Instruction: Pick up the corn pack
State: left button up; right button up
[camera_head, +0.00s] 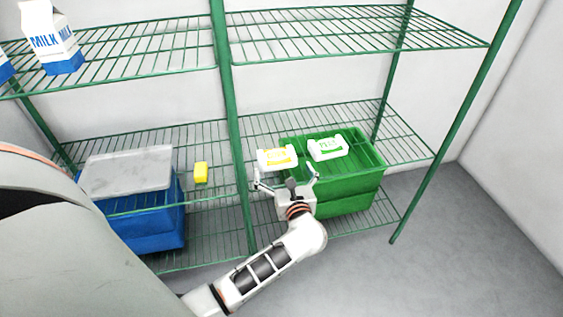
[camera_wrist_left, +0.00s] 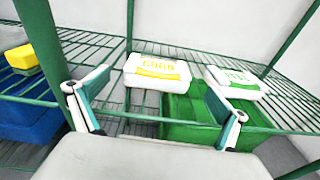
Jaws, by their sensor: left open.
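The corn pack (camera_head: 277,158) is a white pack with yellow print, at the left end of the green crate area on the middle shelf. It shows upright in lettering in the left wrist view (camera_wrist_left: 157,72), ahead of the fingers. My left gripper (camera_head: 286,180) is open and empty, just in front of and below the pack, with its fingers spread; they also frame the left wrist view (camera_wrist_left: 160,105). I see a gap between the fingers and the pack in the wrist view. My right gripper is not in view.
A second white pack with green print (camera_head: 327,148) lies right of the corn pack, by the green crate (camera_head: 365,172). A green shelf post (camera_head: 236,130) stands left of the gripper. A yellow block (camera_head: 201,172), a lidded blue crate (camera_head: 160,232) and milk cartons (camera_head: 50,38) are further left.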

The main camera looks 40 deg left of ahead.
aim_at(277, 154)
pick_arm(q)
jog(key=shift+w+a+f+n, duration=0.2)
jog(key=shift+a+f+n, duration=0.1)
jog(key=shift+f, duration=0.1)
jog(key=x, duration=0.7)
jog(key=shift+a+r+b, duration=0.1)
jog(key=shift+r+b, duration=0.1)
jog(key=shift+b, duration=0.15)
jog(key=shift+r, duration=0.1)
jog(key=c, duration=1.4)
